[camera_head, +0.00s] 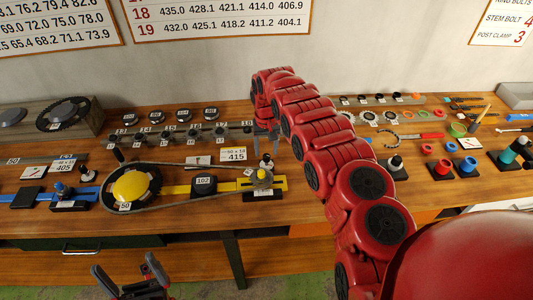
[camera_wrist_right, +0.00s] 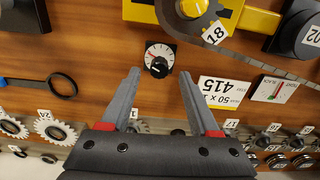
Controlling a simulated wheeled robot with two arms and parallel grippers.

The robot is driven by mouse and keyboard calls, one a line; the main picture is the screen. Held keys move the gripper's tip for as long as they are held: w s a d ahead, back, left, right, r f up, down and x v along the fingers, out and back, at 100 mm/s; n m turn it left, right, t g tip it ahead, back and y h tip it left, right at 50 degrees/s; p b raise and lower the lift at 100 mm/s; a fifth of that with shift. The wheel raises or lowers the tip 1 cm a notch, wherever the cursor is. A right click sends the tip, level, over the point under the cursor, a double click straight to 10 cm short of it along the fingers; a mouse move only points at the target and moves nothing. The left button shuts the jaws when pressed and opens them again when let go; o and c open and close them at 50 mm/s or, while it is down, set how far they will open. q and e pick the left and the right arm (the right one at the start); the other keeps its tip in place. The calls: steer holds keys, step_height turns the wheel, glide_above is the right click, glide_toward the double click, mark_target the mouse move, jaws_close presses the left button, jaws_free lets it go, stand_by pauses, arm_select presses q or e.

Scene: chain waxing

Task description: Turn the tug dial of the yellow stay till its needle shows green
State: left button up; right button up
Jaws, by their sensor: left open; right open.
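The yellow stay (camera_head: 226,187) lies along the bench, with a large yellow-hubbed ring gear (camera_head: 137,186) at its left and a chain looped around it. In the right wrist view its yellow end (camera_wrist_right: 250,18) is at the top. A small round dial (camera_wrist_right: 159,57) with a white face, black lower part and reddish mark sits beside it; its needle reading is too small to be sure of. My right gripper (camera_wrist_right: 158,98) is open and empty, its fingertips just short of the dial, one to each side. My left gripper (camera_head: 128,280) is open and empty, low in front of the bench.
A white card marked 415 (camera_wrist_right: 224,91) and a slack gauge card (camera_wrist_right: 270,89) lie right of the dial in the wrist view. A black ring tool (camera_wrist_right: 62,86) lies left. A block marked 102 (camera_head: 204,185) sits on the stay. A row of small sprockets (camera_head: 180,134) stands behind.

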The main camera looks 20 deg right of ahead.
mark_target(267, 155)
step_height(267, 155, up, 15)
steer(key=b, duration=0.4)
stand_by(0.4)
